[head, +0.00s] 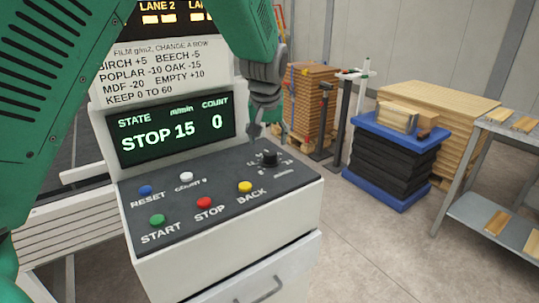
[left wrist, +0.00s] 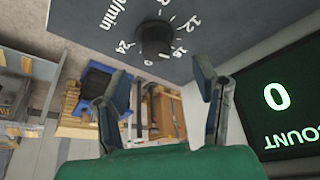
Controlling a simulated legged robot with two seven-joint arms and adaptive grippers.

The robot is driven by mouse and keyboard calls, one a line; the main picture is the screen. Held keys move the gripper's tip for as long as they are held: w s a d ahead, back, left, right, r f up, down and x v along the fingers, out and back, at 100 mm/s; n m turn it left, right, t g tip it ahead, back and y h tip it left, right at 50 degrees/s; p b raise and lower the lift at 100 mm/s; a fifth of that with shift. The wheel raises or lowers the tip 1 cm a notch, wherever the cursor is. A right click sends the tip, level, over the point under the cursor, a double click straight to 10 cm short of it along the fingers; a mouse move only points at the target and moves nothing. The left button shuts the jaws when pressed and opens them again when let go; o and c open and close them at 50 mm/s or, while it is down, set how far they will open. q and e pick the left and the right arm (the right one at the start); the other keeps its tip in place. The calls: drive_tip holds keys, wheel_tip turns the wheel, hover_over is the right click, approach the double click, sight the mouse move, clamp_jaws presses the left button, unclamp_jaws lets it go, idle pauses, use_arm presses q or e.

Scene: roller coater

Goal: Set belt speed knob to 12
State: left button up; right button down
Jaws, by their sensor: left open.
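The black belt speed knob (head: 269,158) sits at the right of the sloping dark control panel (head: 185,222), inside a ring of white numbers. The left wrist view shows the knob (left wrist: 154,39) beyond the fingertips, with 12, 18 and 24 legible around it. Its exact pointer setting is too small to read. The display (head: 172,137) reads STOP, 15 m/min and count 0. My left gripper (head: 264,128) hangs just above and behind the knob. In the left wrist view, its fingers (left wrist: 158,70) are spread and empty, apart from the knob. My right gripper is not in view.
Reset (head: 145,190), count (head: 187,176), start (head: 157,220), stop (head: 204,203) and back (head: 245,187) buttons lie left of the knob. A film chart (head: 153,70) stands above the display. A blue lift table (head: 392,165) and board stacks stand at right, beyond open floor.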

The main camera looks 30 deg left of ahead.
sight(270, 153)
use_arm(q)
drive_tip(key=x, duration=0.4)
drive_tip(key=shift+w+f, duration=0.15)
drive_tip(key=shift+f, duration=0.25)
drive_tip(key=shift+w+d+f, duration=0.15)
drive_tip(key=shift+w+f, duration=0.15)
drive_tip(key=shift+f, duration=0.45)
drive_tip(key=shift+a, duration=0.25)
drive_tip(key=c, duration=1.1)
